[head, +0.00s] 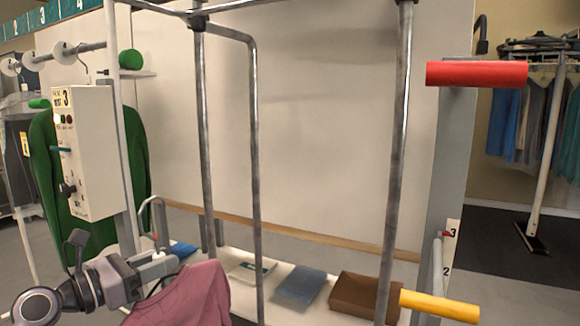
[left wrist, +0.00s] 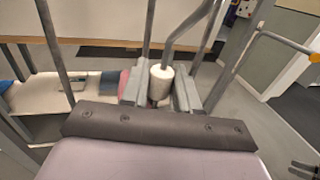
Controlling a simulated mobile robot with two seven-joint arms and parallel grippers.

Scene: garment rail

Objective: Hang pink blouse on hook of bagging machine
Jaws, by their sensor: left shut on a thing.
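The pink blouse (head: 190,300) hangs below my left gripper (head: 158,265) at the bottom left of the head view, its lower part cut off by the picture edge. A grey metal hanger hook (head: 151,203) rises above the gripper. In the left wrist view my left gripper (left wrist: 160,90) is shut on the white neck (left wrist: 161,82) of the hanger, with a bit of pink blouse (left wrist: 124,82) beside a finger. The bagging machine's grey tube frame (head: 253,150) stands to the right of the gripper. I cannot make out its hook.
A control box (head: 88,150) marked 3 stands close above my left arm, with a green garment (head: 48,165) behind it. A low shelf holds a brown box (head: 352,297) and a blue packet (head: 300,286). Red (head: 477,74) and yellow (head: 440,306) bars stick out at right.

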